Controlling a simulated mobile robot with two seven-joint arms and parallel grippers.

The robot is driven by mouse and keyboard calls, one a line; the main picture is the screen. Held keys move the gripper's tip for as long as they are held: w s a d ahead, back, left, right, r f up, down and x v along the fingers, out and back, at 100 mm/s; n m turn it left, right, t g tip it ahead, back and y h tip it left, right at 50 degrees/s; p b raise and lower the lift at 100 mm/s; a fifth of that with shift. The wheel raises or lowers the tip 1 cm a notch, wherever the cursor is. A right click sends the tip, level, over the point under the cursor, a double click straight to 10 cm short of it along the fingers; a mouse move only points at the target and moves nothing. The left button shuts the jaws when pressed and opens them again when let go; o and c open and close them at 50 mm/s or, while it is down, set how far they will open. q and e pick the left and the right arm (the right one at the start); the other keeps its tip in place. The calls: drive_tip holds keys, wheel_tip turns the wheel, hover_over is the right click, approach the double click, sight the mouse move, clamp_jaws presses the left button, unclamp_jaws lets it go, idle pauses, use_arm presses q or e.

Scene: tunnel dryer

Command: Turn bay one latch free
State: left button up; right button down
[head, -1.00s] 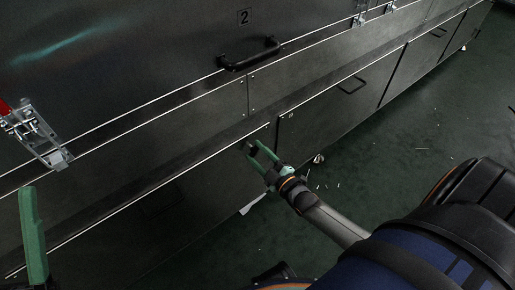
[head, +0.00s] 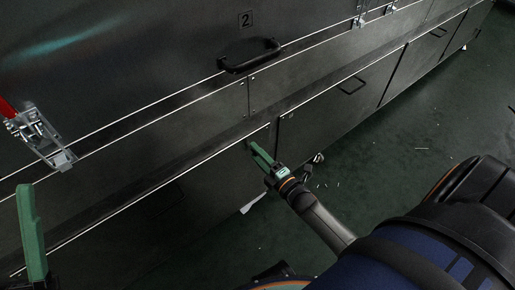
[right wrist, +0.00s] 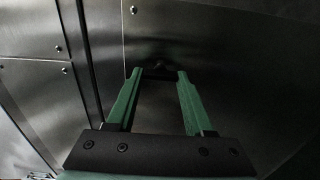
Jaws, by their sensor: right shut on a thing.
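My right gripper (head: 254,148) reaches the lower dark panel (head: 215,165) of the dryer, below the door marked 2. In the right wrist view its two green fingers (right wrist: 157,73) are shut on a small black latch knob (right wrist: 157,64) on the metal panel. The fingertips hide most of the knob, so its angle is hard to tell. In the head view the fingers overlap and hide it. Only one green finger of my left gripper (head: 32,235) shows at the lower left, clear of the latch.
A red-handled metal toggle clasp (head: 42,138) is at the left. A black door handle (head: 249,56) sits under the number 2. More panels run along the dryer to the upper right. The green floor (head: 400,150) beside it is mostly open, with small scraps.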

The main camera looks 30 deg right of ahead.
idle(0.5)
drive_tip(key=shift+c, duration=1.4)
unclamp_jaws()
drive_tip(key=s+d+p, duration=0.1)
drive_tip(key=s+p, duration=0.1)
drive_tip(key=s, duration=1)
drive_tip(key=shift+s+p, duration=0.2)
drive_tip(key=shift+p, duration=0.15)
